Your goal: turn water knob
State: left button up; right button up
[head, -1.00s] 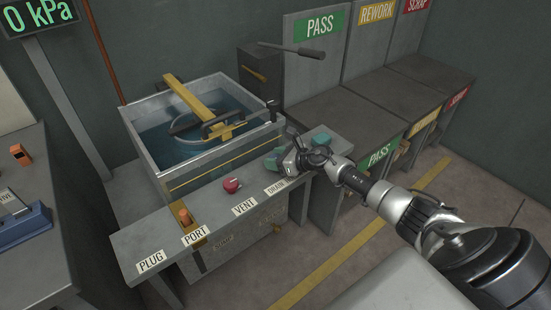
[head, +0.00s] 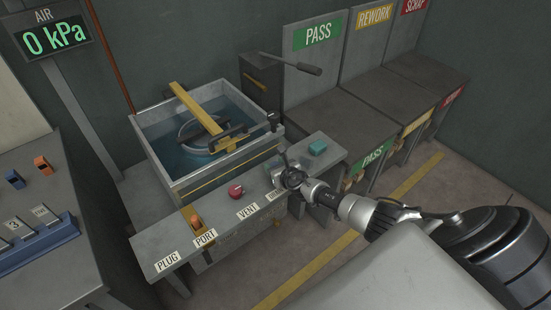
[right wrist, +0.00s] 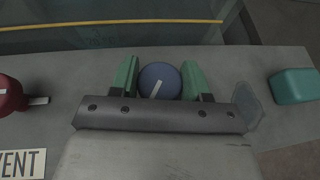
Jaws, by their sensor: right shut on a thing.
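The blue knob (right wrist: 160,81) with a white pointer line stands on the grey bench (right wrist: 70,70) in the right wrist view. The line slants, its upper end leaning right. My right gripper (right wrist: 160,80) has its two green fingers on either side of the knob and is shut on it. In the head view my right gripper (head: 283,166) is at the bench behind the partly covered DRAIN label and hides the knob. My left gripper is not in view.
A red VENT knob (head: 236,190) sits left of my right gripper, and a teal block (head: 317,147) to its right. A water tank (head: 176,187) stands behind. An orange part (head: 196,220) is at PORT. The gauge (head: 55,40) reads 0 kPa.

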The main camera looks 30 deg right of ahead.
jog(key=shift+m+h+p, duration=0.45)
jog(key=shift+m+h, duration=0.05)
jog(key=o, duration=0.9)
jog(key=shift+c, duration=0.2)
